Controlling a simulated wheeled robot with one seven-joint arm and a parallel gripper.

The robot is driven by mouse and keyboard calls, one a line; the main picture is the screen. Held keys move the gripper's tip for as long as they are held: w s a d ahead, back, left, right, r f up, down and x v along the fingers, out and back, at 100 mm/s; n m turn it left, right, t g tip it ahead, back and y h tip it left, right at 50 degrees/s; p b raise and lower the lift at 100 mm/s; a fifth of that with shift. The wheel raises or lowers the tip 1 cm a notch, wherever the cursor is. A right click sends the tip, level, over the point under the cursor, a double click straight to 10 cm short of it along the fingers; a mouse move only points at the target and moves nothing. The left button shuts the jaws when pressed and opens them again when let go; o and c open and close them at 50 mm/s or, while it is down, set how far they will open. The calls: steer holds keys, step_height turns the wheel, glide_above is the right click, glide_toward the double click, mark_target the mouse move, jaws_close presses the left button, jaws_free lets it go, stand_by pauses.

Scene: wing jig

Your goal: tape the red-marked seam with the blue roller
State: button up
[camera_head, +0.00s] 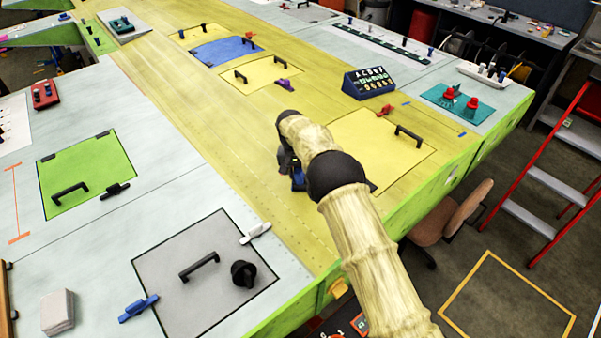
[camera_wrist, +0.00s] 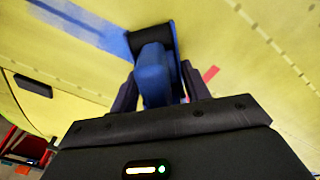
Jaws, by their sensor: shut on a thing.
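My gripper (camera_wrist: 157,88) is shut on the blue roller (camera_wrist: 153,72), which sits between its two dark fingers in the wrist view. The roller's dark drum end is at or very close to the yellow wing skin; I cannot tell whether it touches. A blue tape strip (camera_wrist: 85,25) runs from the drum to the upper left. A short red mark (camera_wrist: 211,73) shows on the skin just right of the roller. In the head view my arm hides most of the gripper, and only a bit of the blue roller (camera_head: 298,182) shows. The seam there is hidden.
A yellow panel with a black handle (camera_head: 408,136) lies right of my arm. A grey panel (camera_head: 205,270) with a handle and knob lies front left, a green panel (camera_head: 92,172) farther left. A labelled dark box (camera_head: 368,83) stands behind. A red ladder (camera_head: 540,150) and chair (camera_head: 450,212) stand right.

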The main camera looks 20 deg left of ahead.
steer(key=shift+d, duration=0.1)
steer(key=shift+s+d+r+b, duration=0.1)
steer(key=shift+s+d+b, duration=0.3)
steer(key=shift+d, duration=0.35)
steer(key=shift+s+d+b, duration=0.2)
steer(key=shift+s+d, duration=0.25)
steer(key=shift+d, duration=0.25)
steer(key=shift+s+d+b, duration=0.4)
steer(key=shift+s+d, duration=0.05)
steer(key=shift+d, duration=0.3)
steer(key=shift+s+d+b, duration=0.35)
steer(key=shift+s+d, duration=0.1)
steer(key=shift+d, duration=0.3)
steer(key=shift+d, duration=0.1)
steer(key=shift+s+d+f, duration=0.15)
steer(key=shift+d+f, duration=0.05)
steer(key=shift+s+d+r+b, duration=0.1)
steer(key=shift+s+d+b, duration=0.15)
steer(key=shift+s+d, duration=0.25)
steer(key=shift+s+d+r+b, duration=0.1)
steer(key=shift+s+d+b, duration=0.15)
steer(key=shift+d, duration=0.45)
steer(key=shift+s+d+b, duration=0.3)
steer(key=shift+s+d, duration=0.15)
steer(key=shift+d, duration=0.3)
steer(key=shift+s+d+b, duration=0.25)
steer(key=shift+s+d, duration=0.15)
steer(key=shift+d, duration=0.3)
